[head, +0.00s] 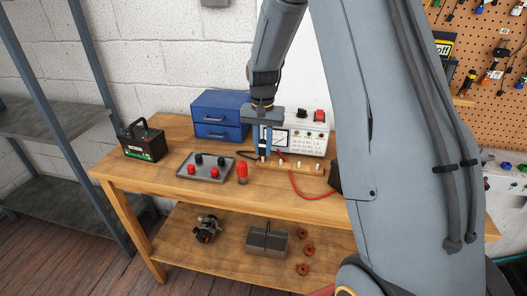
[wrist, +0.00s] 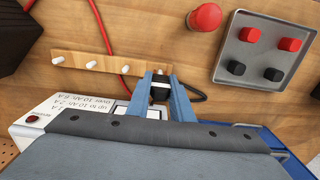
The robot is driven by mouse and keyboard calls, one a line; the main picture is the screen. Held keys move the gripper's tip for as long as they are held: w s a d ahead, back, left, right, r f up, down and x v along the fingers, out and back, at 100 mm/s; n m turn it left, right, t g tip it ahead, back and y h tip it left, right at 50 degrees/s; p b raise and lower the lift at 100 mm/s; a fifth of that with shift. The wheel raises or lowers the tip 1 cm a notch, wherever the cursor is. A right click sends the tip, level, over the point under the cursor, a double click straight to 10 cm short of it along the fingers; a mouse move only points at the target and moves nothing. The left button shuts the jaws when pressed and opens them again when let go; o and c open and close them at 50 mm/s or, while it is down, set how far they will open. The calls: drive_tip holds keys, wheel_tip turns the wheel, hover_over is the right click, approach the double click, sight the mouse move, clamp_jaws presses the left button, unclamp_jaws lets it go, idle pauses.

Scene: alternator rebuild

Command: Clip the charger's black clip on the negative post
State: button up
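The charger (head: 306,136) is a white box with a meter and a red switch, at the back of the bench. My gripper (head: 265,157) points down in front of it, at the left end of a wooden peg rail. In the wrist view my gripper (wrist: 160,76) has its two blue-grey fingers on either side of a small black piece (wrist: 159,92), which looks like the black clip. I cannot tell whether the fingers press on it. The battery (head: 143,141), dark with a handle, stands at the bench's left end. I cannot make out its negative post.
A grey tray (head: 211,180) with red and black caps lies between battery and rail. A red-topped cylinder (head: 242,172) stands next to it. A blue drawer unit (head: 220,115) is behind. The peg rail (wrist: 75,62) has white pegs; a red cable (wrist: 103,28) crosses it.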

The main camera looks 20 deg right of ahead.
sight(263, 140)
drive_tip(key=shift+c, duration=0.6)
drive_tip(key=shift+r, duration=0.1)
drive_tip(key=shift+r+p, duration=1.4)
drive_tip(key=shift+r, duration=0.5)
drive_tip(key=shift+r+p, duration=0.3)
drive_tip(key=shift+r, duration=0.2)
wheel_tip(263, 140, up, 11)
drive_tip(key=p, duration=0.7)
drive_tip(key=s+d+f, duration=0.1)
drive_tip(key=s+d, duration=0.5)
drive_tip(key=s, duration=0.1)
drive_tip(key=s+d+f+b, duration=0.1)
drive_tip(key=s+d, duration=0.6)
drive_tip(key=s+d+f+b, duration=0.1)
drive_tip(key=s+d+f, duration=0.1)
drive_tip(key=s+d, duration=0.4)
drive_tip(key=shift+s+d+f, duration=0.1)
drive_tip(key=shift+s+d, duration=0.05)
drive_tip(key=shift+s, duration=0.6)
drive_tip(key=shift+s+f+b, duration=0.1)
drive_tip(key=shift+f+b, duration=0.3)
drive_tip(key=shift+f, duration=0.35)
